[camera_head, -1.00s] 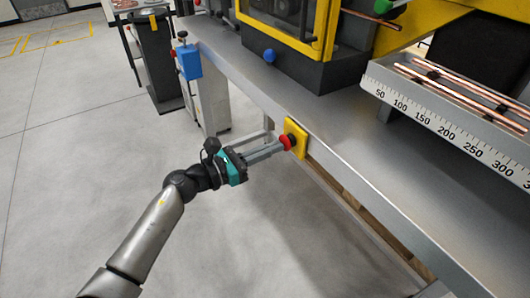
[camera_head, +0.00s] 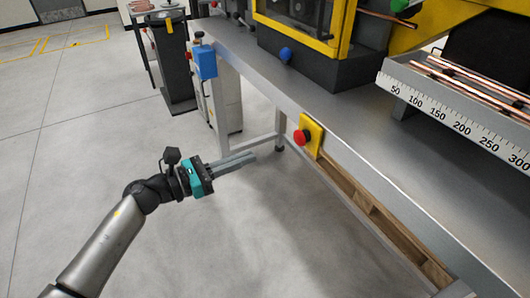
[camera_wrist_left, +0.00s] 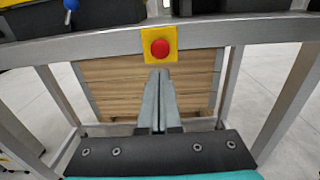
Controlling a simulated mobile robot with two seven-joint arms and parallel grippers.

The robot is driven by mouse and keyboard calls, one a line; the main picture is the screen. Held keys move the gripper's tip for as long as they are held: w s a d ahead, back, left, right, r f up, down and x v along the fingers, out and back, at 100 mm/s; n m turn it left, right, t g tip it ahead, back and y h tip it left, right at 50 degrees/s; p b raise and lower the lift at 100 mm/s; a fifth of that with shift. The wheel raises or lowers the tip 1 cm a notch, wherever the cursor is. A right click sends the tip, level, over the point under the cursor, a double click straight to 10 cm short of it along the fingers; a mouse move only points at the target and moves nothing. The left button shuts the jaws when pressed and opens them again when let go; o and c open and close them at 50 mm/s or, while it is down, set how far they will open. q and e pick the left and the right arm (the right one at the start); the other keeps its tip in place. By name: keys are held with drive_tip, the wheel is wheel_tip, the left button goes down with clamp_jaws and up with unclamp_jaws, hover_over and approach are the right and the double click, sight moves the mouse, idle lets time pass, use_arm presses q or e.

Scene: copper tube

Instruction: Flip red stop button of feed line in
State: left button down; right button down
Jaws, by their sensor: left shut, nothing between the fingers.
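The red stop button (camera_head: 300,136) sits on a yellow plate (camera_head: 313,136) on the front edge of the metal bench. In the left wrist view the red button (camera_wrist_left: 160,47) on its yellow plate shows just above the fingertips. My left gripper (camera_head: 254,158) is shut and empty. In the head view it is apart from the button, to its left and lower in the picture. It also shows in the left wrist view (camera_wrist_left: 160,72), its fingers together and pointing toward the bench front. My right gripper is in neither view.
The metal bench (camera_head: 375,175) runs diagonally, with a blue box (camera_head: 205,62) near its far corner. Wooden boards (camera_wrist_left: 105,90) show beneath the bench. A ruler rail (camera_head: 460,125) with copper tubes is at right. The floor around my left arm is clear.

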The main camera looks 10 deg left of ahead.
use_arm(q)
drive_tip(key=shift+v, duration=1.45)
drive_tip(key=s+a+f+n+y, duration=0.2)
drive_tip(key=a+f+n+y, duration=0.15)
drive_tip(key=f+n, duration=0.6)
drive_tip(key=s+a+f+n+t+y, duration=0.1)
drive_tip(key=a+f+n+y, duration=0.25)
drive_tip(key=f+n, duration=0.6)
drive_tip(key=s+a+f+n+y, duration=0.25)
drive_tip(key=f+n+y, duration=0.25)
drive_tip(key=f+n, duration=0.4)
drive_tip(key=s+f+n+g+y, duration=0.2)
drive_tip(key=s+f+n+g, duration=0.45)
drive_tip(key=s+f, duration=0.7)
drive_tip(key=s+d+f+n+g, duration=0.1)
drive_tip(key=s+f+n, duration=0.3)
drive_tip(key=s, duration=0.5)
drive_tip(key=s+d+f+n+g, duration=0.1)
drive_tip(key=s+f+n+g, duration=0.2)
drive_tip(key=s, duration=0.7)
drive_tip(key=shift+d+f+n, duration=0.35)
drive_tip(key=shift+f+n, duration=0.25)
drive_tip(key=shift+n, duration=0.55)
